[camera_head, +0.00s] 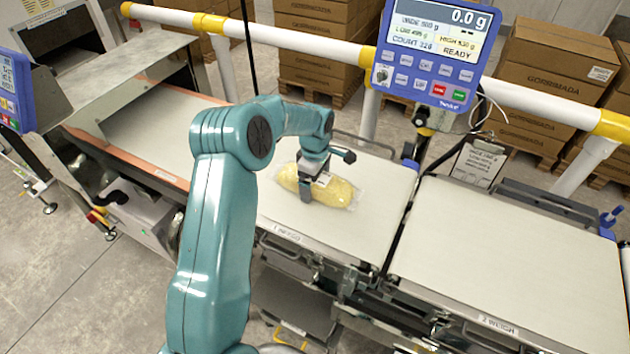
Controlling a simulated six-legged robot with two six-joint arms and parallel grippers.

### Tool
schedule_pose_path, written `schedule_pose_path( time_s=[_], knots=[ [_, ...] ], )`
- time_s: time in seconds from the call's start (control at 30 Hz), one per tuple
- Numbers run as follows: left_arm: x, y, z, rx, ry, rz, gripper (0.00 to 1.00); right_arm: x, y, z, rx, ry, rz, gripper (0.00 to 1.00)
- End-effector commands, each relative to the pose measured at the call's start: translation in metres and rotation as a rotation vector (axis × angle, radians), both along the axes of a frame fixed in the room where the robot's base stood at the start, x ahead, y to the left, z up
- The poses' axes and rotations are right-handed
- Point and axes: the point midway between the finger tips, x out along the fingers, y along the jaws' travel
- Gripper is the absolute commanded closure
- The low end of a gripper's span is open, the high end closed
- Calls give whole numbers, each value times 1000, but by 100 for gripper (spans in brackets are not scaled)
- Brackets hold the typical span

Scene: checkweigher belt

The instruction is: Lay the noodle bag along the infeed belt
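The noodle bag (338,193), clear film with yellow noodles inside, lies on the infeed belt (290,222), the pale belt labelled "1 INFEED". Its long side runs roughly along the belt. My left gripper (308,192) is down at the bag, over its left-middle part, with a dark finger in front of the bag's near side. The other finger is hidden, so I cannot tell whether the gripper is closed on the bag. My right gripper is not in view.
The weigh belt (510,262) to the right is empty, beyond a narrow gap. A blue display (432,50) reading 0.0 g stands behind the belts. A white and yellow rail (540,101) runs along the back. A metal hood (135,80) covers the left part.

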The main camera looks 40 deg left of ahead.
Motion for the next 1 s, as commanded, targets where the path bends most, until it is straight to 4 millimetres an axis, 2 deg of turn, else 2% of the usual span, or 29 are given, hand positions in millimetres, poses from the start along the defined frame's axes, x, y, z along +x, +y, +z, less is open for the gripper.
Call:
schedule_pose_path(
  time_s=[0.2, 0.33, 0.7, 0.83, 1.0],
  knots=[
    [0, 0, 1, 0, 1, 0, 0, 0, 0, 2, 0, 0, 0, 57],
    [1, 0, 11, 2, -2, 0, 0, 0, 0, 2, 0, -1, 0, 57],
    [1, 0, 93, 2, -4, 0, 0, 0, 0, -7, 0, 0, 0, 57],
    [0, 0, 112, 1, -1, 0, 0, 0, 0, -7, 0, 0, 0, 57],
    [0, 0, 123, 0, 0, 0, 0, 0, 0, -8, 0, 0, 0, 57]
  ],
)
